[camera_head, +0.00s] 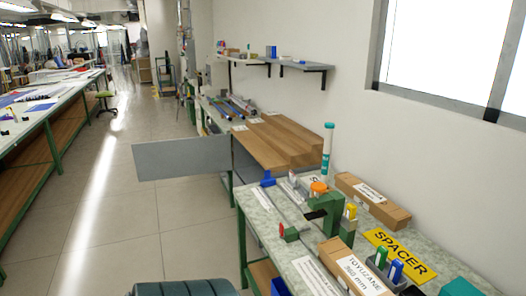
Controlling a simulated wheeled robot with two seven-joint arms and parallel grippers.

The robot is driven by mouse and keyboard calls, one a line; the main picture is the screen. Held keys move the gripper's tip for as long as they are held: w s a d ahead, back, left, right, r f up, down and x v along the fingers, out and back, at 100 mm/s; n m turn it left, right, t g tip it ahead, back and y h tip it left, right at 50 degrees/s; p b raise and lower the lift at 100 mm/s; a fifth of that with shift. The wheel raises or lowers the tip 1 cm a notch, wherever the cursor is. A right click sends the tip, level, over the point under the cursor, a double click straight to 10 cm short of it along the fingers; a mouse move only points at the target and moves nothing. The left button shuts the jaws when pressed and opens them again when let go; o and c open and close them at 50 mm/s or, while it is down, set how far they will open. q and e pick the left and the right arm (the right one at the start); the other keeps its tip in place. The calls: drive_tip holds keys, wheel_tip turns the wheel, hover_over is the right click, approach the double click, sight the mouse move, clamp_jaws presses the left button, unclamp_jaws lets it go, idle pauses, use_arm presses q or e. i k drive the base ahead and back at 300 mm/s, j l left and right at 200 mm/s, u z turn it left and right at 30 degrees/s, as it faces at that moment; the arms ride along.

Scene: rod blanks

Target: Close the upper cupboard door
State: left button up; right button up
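A flat grey panel (182,158), which looks like the cupboard door, stands open and juts out to the left into the aisle. Its right edge meets the front of a low cupboard with a stepped wooden top (275,138) along the wall. The cupboard's inside is mostly hidden from this angle. Neither of my grippers is in view, and nothing is seen touching the door.
A green-framed workbench (258,215) stands in front, with a clamp, cardboard boxes (373,200) and a yellow SPACER sign (400,253). A wall shelf (275,63) hangs above. The floor (110,225) left of the door is clear. A dark ridged object (185,288) sits at the bottom edge.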

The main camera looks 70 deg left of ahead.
sight(168, 159)
drive_tip(key=u, duration=1.2)
drive_tip(key=i+j+u, duration=0.15)
drive_tip(key=j, duration=0.2)
drive_tip(key=j+u, duration=0.15)
drive_tip(key=j, duration=0.2)
drive_tip(key=i+j+u, duration=0.1)
drive_tip(key=j, duration=0.25)
drive_tip(key=i+j+u, duration=1)
drive_tip(key=i+u, duration=0.2)
drive_tip(key=i, duration=0.15)
drive_tip(key=i+u, duration=0.25)
drive_tip(key=i, duration=1.2)
drive_tip(key=i+u, duration=0.4)
drive_tip(key=i, duration=0.3)
drive_tip(key=i+l+u, duration=0.15)
drive_tip(key=i+u, duration=0.3)
drive_tip(key=i, duration=0.3)
drive_tip(key=i+j, duration=0.1)
drive_tip(key=i, duration=1.5)
drive_tip(key=i+l+z, duration=0.1)
drive_tip(key=i+z, duration=0.2)
drive_tip(key=z, duration=0.2)
drive_tip(key=i+z, duration=0.3)
drive_tip(key=z, duration=0.2)
drive_tip(key=i+j+z, duration=0.25)
drive_tip(key=z, duration=0.25)
